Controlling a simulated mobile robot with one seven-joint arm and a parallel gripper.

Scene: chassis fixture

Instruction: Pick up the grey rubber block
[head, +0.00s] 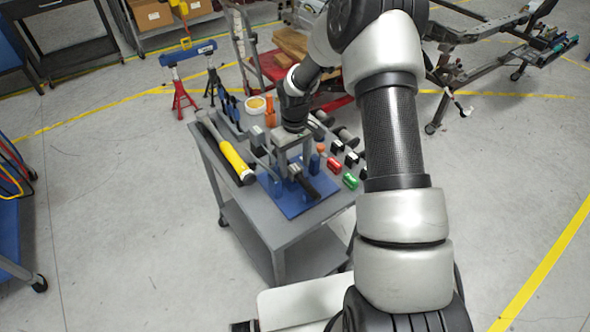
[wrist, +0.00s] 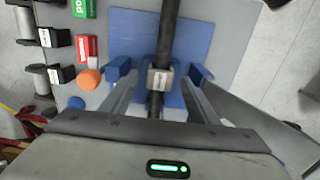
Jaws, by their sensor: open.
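A small grey block (wrist: 160,79) with a printed label sits at a black bar (wrist: 169,30) in the wrist view; I take it as the rubber block. In the head view a small grey patch at the bar (head: 306,188), between my fingers, seems to be this block. My gripper (wrist: 159,71) is open, with blue fingertips on either side of the block and visible gaps on both sides. It also shows over the table in the head view (head: 296,173). Whether the fingertips are level with the block is hard to tell.
A blue mat (wrist: 215,35) lies under the bar on the grey cart (head: 280,232). A yellow-handled tool (head: 236,160) lies at the cart's left edge.

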